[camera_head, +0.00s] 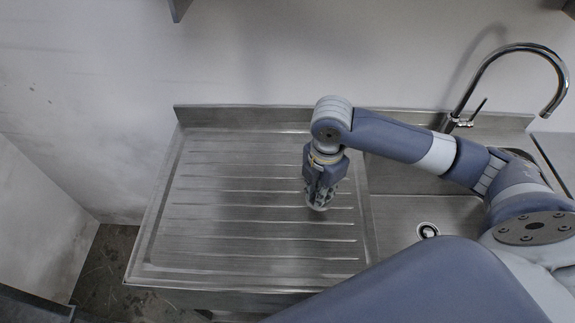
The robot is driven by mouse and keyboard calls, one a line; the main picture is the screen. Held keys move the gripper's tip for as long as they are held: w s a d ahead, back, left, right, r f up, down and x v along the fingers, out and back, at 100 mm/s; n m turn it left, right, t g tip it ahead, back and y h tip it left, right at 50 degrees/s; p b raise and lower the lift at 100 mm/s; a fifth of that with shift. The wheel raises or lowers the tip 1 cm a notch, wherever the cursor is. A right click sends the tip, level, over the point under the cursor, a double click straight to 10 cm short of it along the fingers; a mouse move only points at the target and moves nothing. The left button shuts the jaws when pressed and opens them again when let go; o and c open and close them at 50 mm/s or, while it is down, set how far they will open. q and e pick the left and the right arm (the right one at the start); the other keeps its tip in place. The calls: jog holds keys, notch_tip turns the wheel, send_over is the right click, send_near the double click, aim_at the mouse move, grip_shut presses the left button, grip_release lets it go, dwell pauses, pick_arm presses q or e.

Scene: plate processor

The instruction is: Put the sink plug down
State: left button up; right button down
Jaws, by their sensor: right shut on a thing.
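My right gripper (319,202) points down over the ridged drainboard of the steel sink unit, near its right side. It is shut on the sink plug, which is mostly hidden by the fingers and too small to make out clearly. I cannot tell whether the plug touches the drainboard. The drain (428,230) shows as a light ring with a dark centre in the basin, to the right of the gripper. My left gripper is not in view.
The drainboard (225,225) is bare to the left of the gripper. The basin (397,212) lies to the right, partly covered by my right arm. A curved tap (513,47) stands at the back right. A raised steel backsplash (245,115) runs along the wall.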

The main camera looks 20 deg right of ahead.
jog(key=w, duration=0.3)
jog(key=shift+w+p, duration=0.3)
jog(key=shift+p, duration=0.1)
jog(key=p, duration=0.2)
send_over(298, 175)
jog(key=s, duration=0.1)
jog(key=shift+s+f, duration=0.15)
jog(key=shift+f, duration=0.3)
jog(key=shift+w+f, duration=0.1)
jog(key=shift+w, duration=0.6)
notch_tip(298, 175, down, 3)
jog(key=shift+f+p, duration=0.1)
jog(key=shift+p, duration=0.65)
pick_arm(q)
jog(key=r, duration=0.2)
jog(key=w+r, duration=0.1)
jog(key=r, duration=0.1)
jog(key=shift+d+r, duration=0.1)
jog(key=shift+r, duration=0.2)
pick_arm(e)
jog(key=shift+f, duration=0.2)
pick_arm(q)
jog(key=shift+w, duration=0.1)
pick_arm(e)
jog(key=shift+f, duration=0.2)
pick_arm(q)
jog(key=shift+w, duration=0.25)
pick_arm(e)
jog(key=c, duration=1.6)
grip_release()
